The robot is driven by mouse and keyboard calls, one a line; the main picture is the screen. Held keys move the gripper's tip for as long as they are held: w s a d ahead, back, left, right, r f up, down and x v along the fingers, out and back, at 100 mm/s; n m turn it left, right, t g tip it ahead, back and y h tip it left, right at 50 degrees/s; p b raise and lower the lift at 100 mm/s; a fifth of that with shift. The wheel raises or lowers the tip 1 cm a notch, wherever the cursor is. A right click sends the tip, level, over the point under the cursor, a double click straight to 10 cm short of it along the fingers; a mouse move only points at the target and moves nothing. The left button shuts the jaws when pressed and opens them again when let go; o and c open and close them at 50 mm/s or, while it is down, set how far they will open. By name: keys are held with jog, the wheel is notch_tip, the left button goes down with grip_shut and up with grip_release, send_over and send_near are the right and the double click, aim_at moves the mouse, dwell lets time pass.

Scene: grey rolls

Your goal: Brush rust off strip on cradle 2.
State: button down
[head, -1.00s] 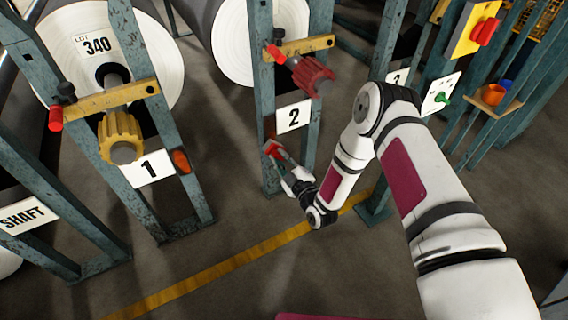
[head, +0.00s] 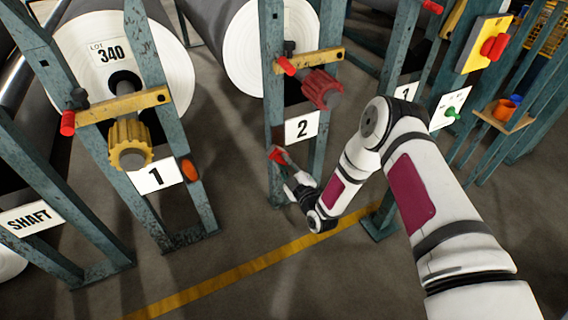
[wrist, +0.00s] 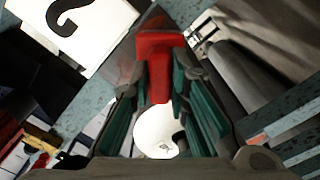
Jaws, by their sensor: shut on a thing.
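Cradle 2 (head: 275,90) is a teal upright frame with a white sign (head: 302,127) reading 2. My gripper (head: 291,171) is low in front of its left post, below the sign. It is shut on a red tool (head: 277,156), probably the brush. In the wrist view the red tool (wrist: 159,55) stands between the teal fingers (wrist: 160,80); no bristles can be made out. A brownish-red patch (wrist: 127,68) shows on the post just behind the tool, beside the sign. Whether the tool touches it, I cannot tell.
A red ribbed knob (head: 321,90) and a yellow bar (head: 318,60) stick out above the sign. Cradle 1 (head: 165,110) with a yellow knob (head: 130,143) stands to the left. A yellow floor line (head: 240,270) crosses open floor. A shelf (head: 502,120) with cups is at right.

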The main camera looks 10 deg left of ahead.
jog(key=shift+x, duration=0.9)
